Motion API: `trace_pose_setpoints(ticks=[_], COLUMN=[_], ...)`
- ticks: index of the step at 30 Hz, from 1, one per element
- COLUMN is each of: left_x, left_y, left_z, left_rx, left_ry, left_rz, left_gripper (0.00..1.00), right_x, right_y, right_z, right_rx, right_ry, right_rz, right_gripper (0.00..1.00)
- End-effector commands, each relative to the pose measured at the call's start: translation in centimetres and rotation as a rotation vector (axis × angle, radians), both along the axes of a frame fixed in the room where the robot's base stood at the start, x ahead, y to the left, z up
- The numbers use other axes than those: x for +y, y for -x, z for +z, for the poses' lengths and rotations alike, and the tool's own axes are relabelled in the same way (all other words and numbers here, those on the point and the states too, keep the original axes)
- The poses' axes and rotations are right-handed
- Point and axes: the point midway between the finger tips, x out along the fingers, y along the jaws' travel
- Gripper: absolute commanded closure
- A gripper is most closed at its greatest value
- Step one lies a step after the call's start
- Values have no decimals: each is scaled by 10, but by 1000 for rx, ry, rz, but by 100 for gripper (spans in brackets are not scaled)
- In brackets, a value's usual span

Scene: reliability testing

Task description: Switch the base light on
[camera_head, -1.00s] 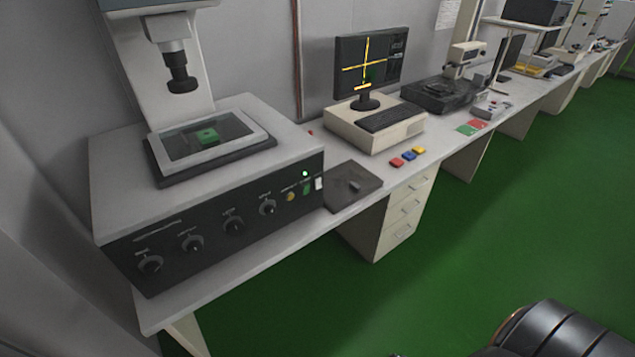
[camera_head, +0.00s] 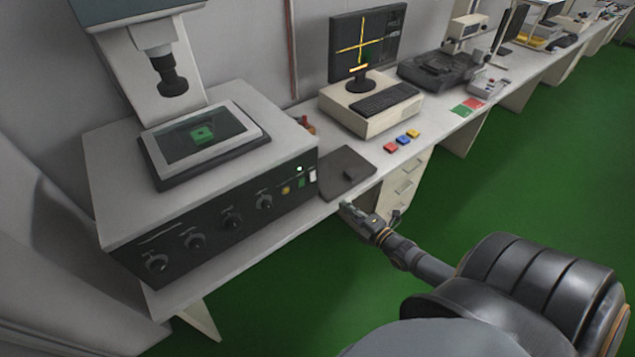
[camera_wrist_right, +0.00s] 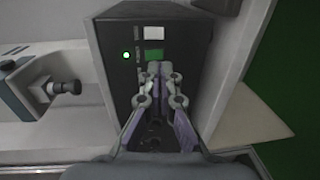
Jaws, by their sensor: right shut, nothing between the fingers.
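The measuring microscope's pale base (camera_head: 205,150) stands on the bench at the left, with a dark front panel (camera_head: 215,222). The panel carries several round knobs (camera_head: 232,221), a yellow button (camera_head: 285,190), a green switch (camera_head: 301,183), a white switch (camera_head: 312,176) and a small lit lamp (camera_head: 299,168). My right gripper (camera_head: 346,207) is shut and empty, in front of the panel's right end. In the right wrist view its fingertips (camera_wrist_right: 160,68) overlap the lower edge of the green switch (camera_wrist_right: 153,55); contact cannot be told. The fingers seem to hide the yellow button. My left gripper is out of view.
A dark mat (camera_head: 347,172) lies on the bench right of the microscope. Beyond are red, blue and yellow blocks (camera_head: 402,140) and a computer with monitor (camera_head: 367,45). The bench's front edge runs close to my right gripper. Green floor (camera_head: 500,190) is clear.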

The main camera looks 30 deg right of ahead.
Motion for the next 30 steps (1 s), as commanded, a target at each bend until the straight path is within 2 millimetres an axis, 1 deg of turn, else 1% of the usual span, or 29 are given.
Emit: trace_pose_setpoints(ticks=[5,8,11,14,17,21,23,30], left_x=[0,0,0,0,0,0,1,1], left_y=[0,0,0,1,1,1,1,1], left_z=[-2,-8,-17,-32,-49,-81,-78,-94], left_rx=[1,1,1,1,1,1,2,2], left_ry=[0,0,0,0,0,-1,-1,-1], left_rz=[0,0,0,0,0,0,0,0], left_gripper=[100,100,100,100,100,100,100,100], right_x=[0,1,2,4,5,8,8,9], right_y=[-2,-11,-29,-51,-72,-101,-105,-120], right_z=[-2,-4,-8,-13,-17,-23,-18,-19], right_rx=[1,-2,-3,-3,-3,-5,1,0], right_ry=[-1,-3,-3,-2,-1,1,1,0], right_rz=[-1,-1,-2,-2,-1,-2,0,-2], right_gripper=[100,100,100,100,100,100,100,100])
